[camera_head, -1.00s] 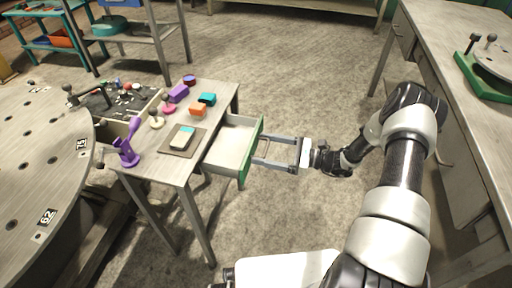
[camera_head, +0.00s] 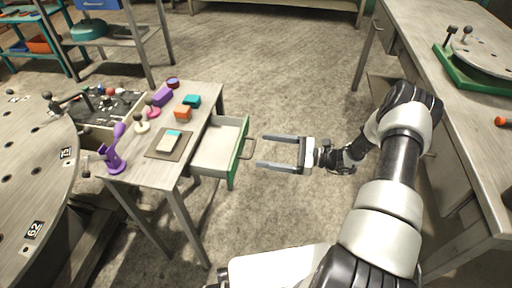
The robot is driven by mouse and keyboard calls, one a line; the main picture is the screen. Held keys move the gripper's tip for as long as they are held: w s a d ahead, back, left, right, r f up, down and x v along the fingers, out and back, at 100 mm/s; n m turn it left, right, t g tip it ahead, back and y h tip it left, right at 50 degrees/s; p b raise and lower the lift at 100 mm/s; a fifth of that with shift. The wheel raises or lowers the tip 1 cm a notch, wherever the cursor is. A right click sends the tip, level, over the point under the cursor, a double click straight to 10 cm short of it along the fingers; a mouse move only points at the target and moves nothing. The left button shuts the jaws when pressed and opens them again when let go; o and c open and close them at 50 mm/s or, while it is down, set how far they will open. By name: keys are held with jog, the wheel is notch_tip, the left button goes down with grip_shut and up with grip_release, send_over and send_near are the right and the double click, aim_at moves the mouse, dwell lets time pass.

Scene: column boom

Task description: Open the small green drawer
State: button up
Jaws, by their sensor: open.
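The small green drawer (camera_head: 237,153) is pulled out from the right side of the small wooden table (camera_head: 185,185). Its green front faces right, and its pale inside looks empty. A thin metal handle (camera_head: 248,149) sticks out from the front. My gripper (camera_head: 259,151) is open, its two long grey fingers pointing left at the handle. The fingertips are just right of the handle, with a small gap, and hold nothing.
A round table (camera_head: 40,180) is at left, a long workbench (camera_head: 440,110) at right. The floor behind my gripper is clear.

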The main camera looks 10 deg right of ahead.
jog(key=v, duration=1.2)
jog(key=shift+p, duration=0.3)
